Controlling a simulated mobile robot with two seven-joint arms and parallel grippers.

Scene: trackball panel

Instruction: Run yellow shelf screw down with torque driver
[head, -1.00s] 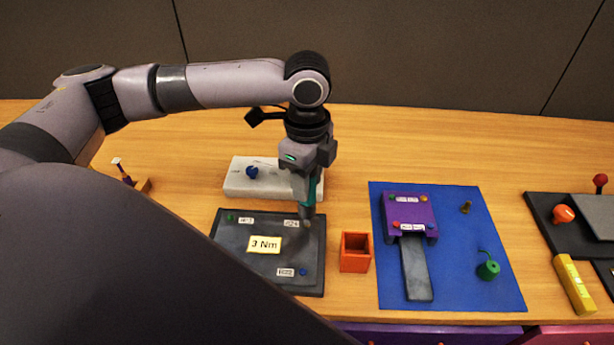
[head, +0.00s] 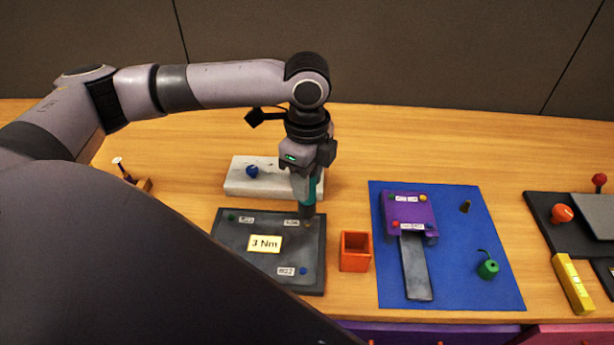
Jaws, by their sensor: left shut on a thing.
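The dark panel (head: 232,252) lies flat on the table below my left arm. It carries a "3 Nm" label (head: 266,243), a green screw (head: 231,216) at upper left and a blue screw (head: 303,271) at lower right. My left gripper (head: 304,174) is shut on the teal torque driver (head: 308,202). The driver stands roughly upright, tip down, at the panel's upper right corner beside a small white label (head: 291,223). No yellow screw is clear on the panel; the driver's tip covers that corner. My right gripper is not in view.
A whitish block (head: 240,178) with a blue knob stands behind the panel. An orange open box (head: 355,252) stands close on its right. Further right, a blue mat (head: 470,285) bears a purple fixture (head: 409,212) and a green knob (head: 488,269). Bare table lies behind the mat.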

